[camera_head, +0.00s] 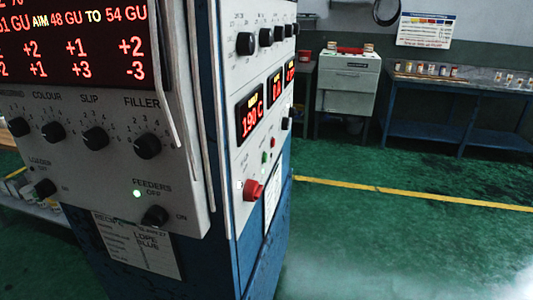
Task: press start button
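The control tower's side panel (228,160) carries a small green button or lamp (264,157), with a small red one (271,143) just above it to the right. A larger red knob (253,189) sits below them. The labels beside these are too small to read, so I cannot tell which is the start button. On the front panel (90,180), a lit green lamp (137,194) is under the label FEEDERS OFF, above a black knob (155,215). Neither of my grippers is in view, and nothing touches the controls.
Red displays and several black knobs cover the tower, and thin metal rods (216,110) run down its corner. Open green floor (370,240) with a yellow line (400,190) lies to the right. A grey cabinet (347,85) and a blue bench (430,120) stand behind.

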